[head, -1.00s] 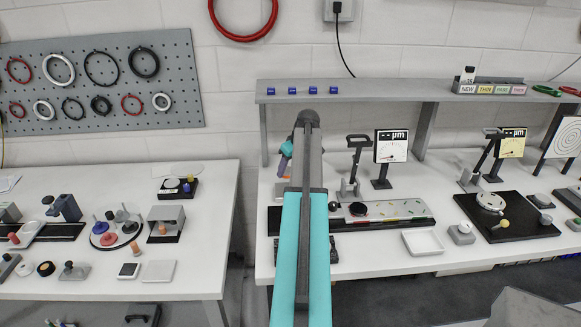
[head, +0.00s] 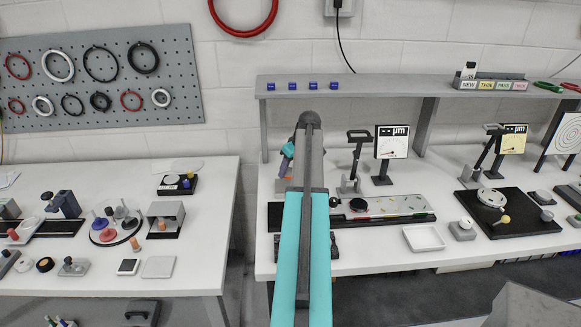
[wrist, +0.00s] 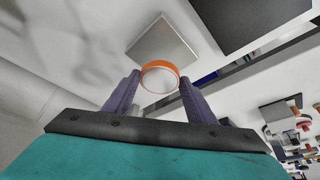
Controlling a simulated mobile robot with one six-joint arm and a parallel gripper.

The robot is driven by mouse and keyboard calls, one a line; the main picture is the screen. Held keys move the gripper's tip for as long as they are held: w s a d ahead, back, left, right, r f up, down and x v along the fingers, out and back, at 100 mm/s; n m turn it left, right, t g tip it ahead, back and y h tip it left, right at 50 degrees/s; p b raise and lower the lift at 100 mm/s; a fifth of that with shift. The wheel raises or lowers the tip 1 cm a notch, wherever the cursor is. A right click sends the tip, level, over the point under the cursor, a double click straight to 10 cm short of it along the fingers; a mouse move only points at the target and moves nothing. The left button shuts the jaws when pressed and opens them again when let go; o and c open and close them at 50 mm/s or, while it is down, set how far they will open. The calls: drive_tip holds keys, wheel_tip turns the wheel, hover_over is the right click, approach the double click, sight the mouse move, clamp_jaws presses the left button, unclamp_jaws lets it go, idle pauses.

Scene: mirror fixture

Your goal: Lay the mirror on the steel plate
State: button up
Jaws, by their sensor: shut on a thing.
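My gripper (wrist: 152,92) is shut on a small round disc, taken as the mirror (wrist: 158,79), with an orange rim and a pale grey face. The two purple fingers sit on either side of its rim. A square grey plate (wrist: 150,38), which looks like the steel plate, lies beyond the disc in the wrist view; the disc overlaps its lower edge there. The gap between them cannot be judged. In the head view the teal and purple end of my gripper (head: 287,152) shows left of my arm, over the right bench; the disc is not clear there.
A large dark slab (wrist: 235,18) lies beside the plate. The right bench holds a long black board (head: 420,217), a white tray (head: 424,238) and dial stands under a shelf (head: 380,92). The left bench (head: 215,220) is crowded with small fixtures. A gap separates the benches.

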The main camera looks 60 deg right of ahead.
sight(290, 176)
drive_tip(key=shift+f+b, duration=0.85)
drive_tip(key=shift+f, duration=1.05)
drive_tip(key=shift+s+f, duration=0.1)
drive_tip(key=shift+f+b, duration=0.4)
drive_tip(key=shift+f, duration=0.15)
idle(0.9)
drive_tip(key=o, duration=1.2)
drive_tip(key=shift+r, duration=0.15)
drive_tip(key=shift+s+r+p, duration=0.1)
drive_tip(key=shift+r+p, duration=0.6)
drive_tip(key=shift+r, duration=0.7)
